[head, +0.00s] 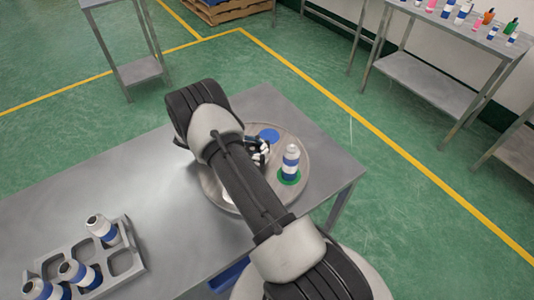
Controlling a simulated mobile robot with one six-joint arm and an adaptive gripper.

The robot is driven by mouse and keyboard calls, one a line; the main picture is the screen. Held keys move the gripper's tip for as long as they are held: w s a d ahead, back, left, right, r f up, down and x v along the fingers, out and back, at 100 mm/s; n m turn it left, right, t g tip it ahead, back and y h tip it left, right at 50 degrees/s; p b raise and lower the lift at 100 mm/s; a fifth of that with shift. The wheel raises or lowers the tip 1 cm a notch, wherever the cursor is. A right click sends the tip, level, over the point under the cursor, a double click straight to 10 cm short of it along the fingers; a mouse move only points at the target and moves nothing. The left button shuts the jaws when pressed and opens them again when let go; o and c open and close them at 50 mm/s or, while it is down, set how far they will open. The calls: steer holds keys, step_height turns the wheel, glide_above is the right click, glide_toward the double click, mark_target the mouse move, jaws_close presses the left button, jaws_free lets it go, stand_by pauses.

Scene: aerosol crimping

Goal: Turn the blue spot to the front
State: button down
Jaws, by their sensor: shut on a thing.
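A round grey turntable (302,149) lies on the metal table. The blue spot (269,134) is on its far side and is bare. A green spot (290,179) is on its right side, with a white can with a blue band (291,160) standing upright on it. A pale patch (229,198) shows at the near left of the turntable, mostly hidden by my arm. My gripper (260,153) is low over the turntable's middle, shut on a part of it that my arm and fingers hide.
A grey tray (125,262) at the table's lower left holds several white and blue cans, some tilted. A side table (495,42) at the upper right carries colourful bottles. The table left of the turntable is clear.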

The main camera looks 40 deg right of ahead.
steer(key=shift+w+r, duration=0.2)
steer(key=shift+r, duration=0.05)
steer(key=c, duration=1.9)
jaws_free()
steer(key=shift+c, duration=0.2)
steer(key=shift+o, duration=1.3)
steer(key=shift+w+f, duration=0.1)
steer(key=shift+w, duration=0.05)
steer(key=o, duration=0.3)
steer(key=shift+f, duration=0.1)
steer(key=shift+o, duration=0.2)
steer(key=shift+o, duration=0.5)
